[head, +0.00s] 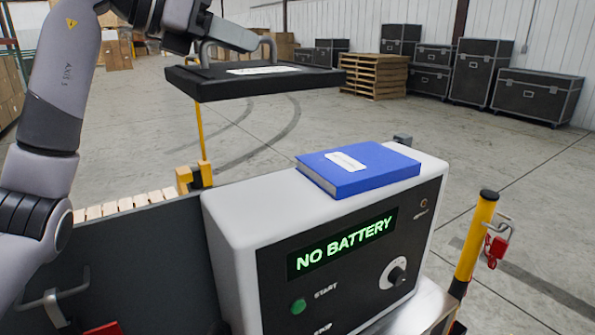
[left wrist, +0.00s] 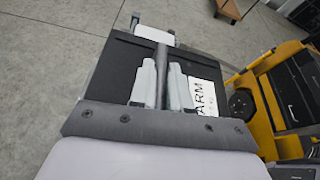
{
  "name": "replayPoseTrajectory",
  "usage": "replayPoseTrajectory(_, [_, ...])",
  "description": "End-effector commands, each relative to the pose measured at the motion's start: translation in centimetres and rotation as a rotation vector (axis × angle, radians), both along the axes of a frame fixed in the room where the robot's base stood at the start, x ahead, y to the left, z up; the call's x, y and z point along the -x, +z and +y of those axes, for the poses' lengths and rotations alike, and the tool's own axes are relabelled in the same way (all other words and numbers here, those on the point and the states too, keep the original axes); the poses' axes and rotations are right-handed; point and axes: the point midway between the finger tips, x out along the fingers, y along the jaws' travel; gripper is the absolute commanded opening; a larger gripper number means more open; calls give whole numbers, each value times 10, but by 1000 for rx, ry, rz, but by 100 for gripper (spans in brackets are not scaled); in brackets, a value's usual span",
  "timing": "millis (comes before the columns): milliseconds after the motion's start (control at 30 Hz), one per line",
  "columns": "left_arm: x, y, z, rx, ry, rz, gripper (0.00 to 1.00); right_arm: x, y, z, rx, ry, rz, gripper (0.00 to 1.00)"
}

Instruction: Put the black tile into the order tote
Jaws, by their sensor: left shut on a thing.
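My left gripper (head: 232,42) is shut on the metal bar handle on top of a flat black panel (head: 205,87) with a white label. It holds the panel roughly level in the air, behind and above the grey machine. In the left wrist view, the two fingers of my left gripper (left wrist: 162,80) straddle the bar, and the label on the black panel (left wrist: 118,62) reads "ARM" in part. I cannot tell whether this panel is the black tile. I see no order tote that I can identify. My right gripper is not in view.
A grey machine (head: 245,215) reading "NO BATTERY" stands in front, with a blue book (head: 365,172) on top. A yellow post (head: 474,240) stands at right. A grey panel (head: 150,265) is at lower left. Wooden pallets (head: 374,75) and black cases stand far back. Open floor lies between.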

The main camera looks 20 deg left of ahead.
Motion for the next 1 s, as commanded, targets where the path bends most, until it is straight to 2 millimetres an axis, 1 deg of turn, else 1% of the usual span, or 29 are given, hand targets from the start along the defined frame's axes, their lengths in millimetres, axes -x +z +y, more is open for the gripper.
replayPoseTrajectory(200, [0,-42,0,3,0,0,0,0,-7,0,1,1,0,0])
replayPoseTrajectory(633, [0,-125,0,3,0,0,0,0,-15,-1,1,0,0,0])
replayPoseTrajectory(800, [0,-146,0,4,-1,-3,0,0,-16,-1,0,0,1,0])
replayPoseTrajectory(1000, [0,-158,0,3,1,-4,0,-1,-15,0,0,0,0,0])
